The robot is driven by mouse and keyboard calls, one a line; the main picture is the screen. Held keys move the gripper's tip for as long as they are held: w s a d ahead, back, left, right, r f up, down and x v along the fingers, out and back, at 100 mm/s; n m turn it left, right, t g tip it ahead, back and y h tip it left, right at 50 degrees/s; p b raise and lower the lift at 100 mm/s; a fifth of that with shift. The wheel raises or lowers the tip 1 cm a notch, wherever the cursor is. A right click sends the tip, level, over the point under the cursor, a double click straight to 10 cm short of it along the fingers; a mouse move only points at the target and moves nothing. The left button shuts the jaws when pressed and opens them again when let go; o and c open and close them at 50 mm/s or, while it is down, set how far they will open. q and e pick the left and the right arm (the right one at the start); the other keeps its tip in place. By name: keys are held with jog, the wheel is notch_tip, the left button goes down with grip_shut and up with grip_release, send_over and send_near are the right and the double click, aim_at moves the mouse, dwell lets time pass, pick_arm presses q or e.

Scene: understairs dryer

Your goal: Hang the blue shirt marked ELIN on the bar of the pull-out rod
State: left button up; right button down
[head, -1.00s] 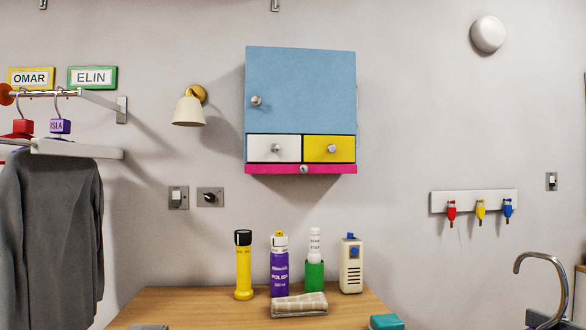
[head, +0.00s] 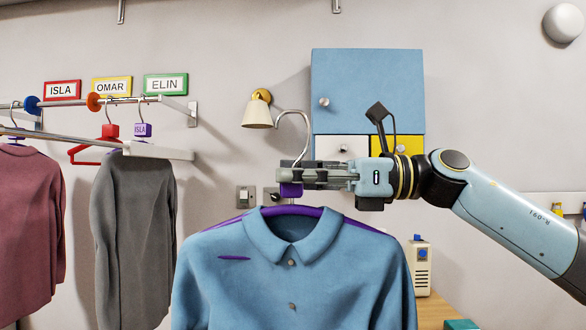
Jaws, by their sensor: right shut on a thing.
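My right gripper (head: 292,176) comes in from the right and is shut on the purple block (head: 290,190) at the hanger's neck. The metal hook stands free above the fingers, open side left. No ELIN mark is readable on the shirt. The front bar (head: 65,137), seemingly the pull-out rod, ends in a white piece (head: 160,152) left of the hook, apart from it. No garment clearly hangs on that bar. My left gripper is not in view.
Behind it, a wall rail (head: 65,103) carries a maroon shirt (head: 28,225), an empty red hanger (head: 108,133) and a grey garment (head: 135,235). The ELIN sign (head: 165,84) is above its right end. A lamp (head: 258,112) is near the hook.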

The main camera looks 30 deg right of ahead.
jog(key=shift+s+d+r, duration=0.1)
jog(key=shift+d+r, duration=0.05)
jog(key=shift+r, duration=0.45)
